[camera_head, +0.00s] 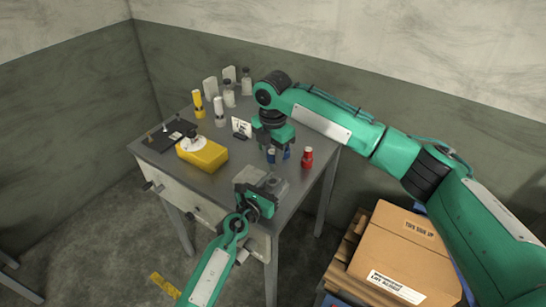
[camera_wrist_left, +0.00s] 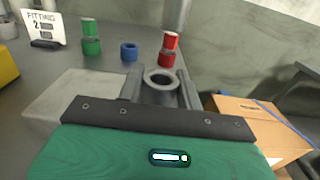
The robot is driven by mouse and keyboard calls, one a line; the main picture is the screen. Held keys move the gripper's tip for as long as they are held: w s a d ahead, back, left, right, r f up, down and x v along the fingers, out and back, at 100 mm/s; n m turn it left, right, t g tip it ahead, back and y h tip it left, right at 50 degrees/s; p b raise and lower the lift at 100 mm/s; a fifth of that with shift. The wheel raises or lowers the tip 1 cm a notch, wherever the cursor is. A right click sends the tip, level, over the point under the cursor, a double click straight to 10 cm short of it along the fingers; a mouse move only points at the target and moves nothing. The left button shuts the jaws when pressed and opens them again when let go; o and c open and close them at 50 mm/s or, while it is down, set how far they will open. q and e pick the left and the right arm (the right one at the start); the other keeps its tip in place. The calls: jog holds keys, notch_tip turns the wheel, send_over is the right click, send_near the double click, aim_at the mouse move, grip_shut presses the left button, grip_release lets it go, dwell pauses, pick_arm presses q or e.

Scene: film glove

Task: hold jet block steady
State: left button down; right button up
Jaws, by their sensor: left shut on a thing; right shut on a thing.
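The jet block (camera_head: 279,184), a grey piece, sits at the table's front right corner. My left gripper (camera_head: 268,189) is shut on it. In the left wrist view its round, open-topped socket (camera_wrist_left: 160,80) stands between the two fingers. My right gripper (camera_head: 273,158) points down over the table behind the block, apart from it. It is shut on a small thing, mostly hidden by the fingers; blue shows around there.
A red fitting (camera_head: 307,157) stands right of my right gripper. Green (camera_wrist_left: 91,36) and blue (camera_wrist_left: 129,51) fittings show in the left wrist view. A light grey slab (camera_wrist_left: 78,98) lies left of the block. A yellow box (camera_head: 203,156) and bottles stand farther left; a carton (camera_head: 400,250) is lower right.

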pick_arm(q)
jog(key=c, duration=0.9)
grip_release()
jog(key=shift+o, duration=0.2)
jog(key=shift+a, duration=0.1)
jog(key=v, duration=1)
jog(key=shift+s+a, duration=0.15)
jog(key=shift+s, duration=0.15)
jog(key=shift+s+a, duration=0.45)
jog(key=shift+s, duration=0.05)
